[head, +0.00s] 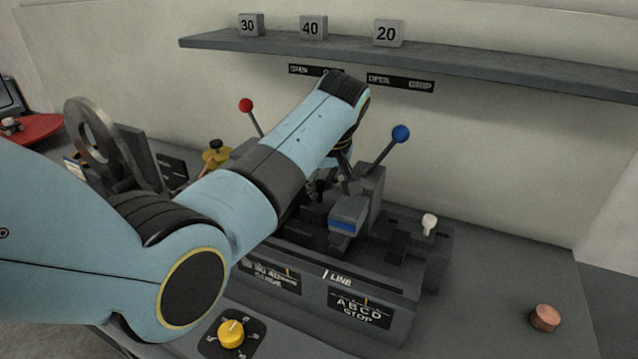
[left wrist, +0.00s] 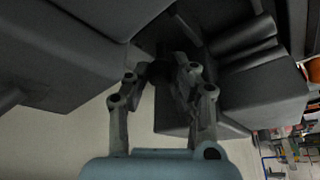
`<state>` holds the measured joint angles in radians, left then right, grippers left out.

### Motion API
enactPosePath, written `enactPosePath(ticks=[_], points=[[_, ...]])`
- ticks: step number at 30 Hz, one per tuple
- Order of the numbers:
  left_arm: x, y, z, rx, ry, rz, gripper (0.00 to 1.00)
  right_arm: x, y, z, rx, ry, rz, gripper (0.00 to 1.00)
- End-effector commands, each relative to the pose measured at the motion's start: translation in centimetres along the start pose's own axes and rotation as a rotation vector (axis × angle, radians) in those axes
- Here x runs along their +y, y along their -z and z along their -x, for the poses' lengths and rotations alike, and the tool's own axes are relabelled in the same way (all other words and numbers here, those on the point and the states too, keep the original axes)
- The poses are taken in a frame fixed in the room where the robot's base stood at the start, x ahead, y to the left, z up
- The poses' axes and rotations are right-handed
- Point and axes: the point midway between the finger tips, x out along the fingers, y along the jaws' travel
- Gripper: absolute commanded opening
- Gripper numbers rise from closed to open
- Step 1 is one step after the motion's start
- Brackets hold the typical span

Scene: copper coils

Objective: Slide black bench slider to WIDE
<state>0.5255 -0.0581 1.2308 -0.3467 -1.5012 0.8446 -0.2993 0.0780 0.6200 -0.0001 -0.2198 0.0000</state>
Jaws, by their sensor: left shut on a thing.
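My left gripper (head: 319,187) reaches down among the dark parts of the bench fixture (head: 410,262), behind a grey block with a blue stripe (head: 347,214). In the left wrist view its fingers (left wrist: 163,73) are closed on a small dark piece, which appears to be the black bench slider. My arm and the fixture hide most of it in the head view. I cannot read a WIDE mark in either view. My right gripper is not in view.
A red-knobbed lever (head: 246,105) and a blue-knobbed lever (head: 400,134) stand close to my left arm. A white knob (head: 429,224) is on the right. A yellow dial (head: 231,332) lies in front. A shelf (head: 480,66) with numbered blocks runs above. The bench's right side is mostly clear.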

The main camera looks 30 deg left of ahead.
Motion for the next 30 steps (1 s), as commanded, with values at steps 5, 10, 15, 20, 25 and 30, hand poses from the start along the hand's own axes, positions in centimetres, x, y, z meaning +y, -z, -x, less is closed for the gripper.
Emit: enactPosePath(ticks=[5,10,15,20,25,30], points=[[0.2,0.3,0.2,0.006,-0.007,0.002,0.32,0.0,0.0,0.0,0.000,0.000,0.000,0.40],[0.1,0.2,0.1,0.005,-0.005,0.001,0.32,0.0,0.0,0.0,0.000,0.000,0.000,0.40],[0.1,0.2,0.2,0.004,-0.005,0.001,0.32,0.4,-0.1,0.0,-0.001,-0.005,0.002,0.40],[0.2,0.2,1.6,0.005,-0.008,0.002,0.32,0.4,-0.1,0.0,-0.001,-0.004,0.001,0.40],[0.2,0.2,5.3,0.006,-0.010,0.003,0.32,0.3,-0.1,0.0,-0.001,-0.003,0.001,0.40],[0.2,0.1,9.0,0.005,-0.009,0.003,0.32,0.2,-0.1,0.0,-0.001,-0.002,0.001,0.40]])
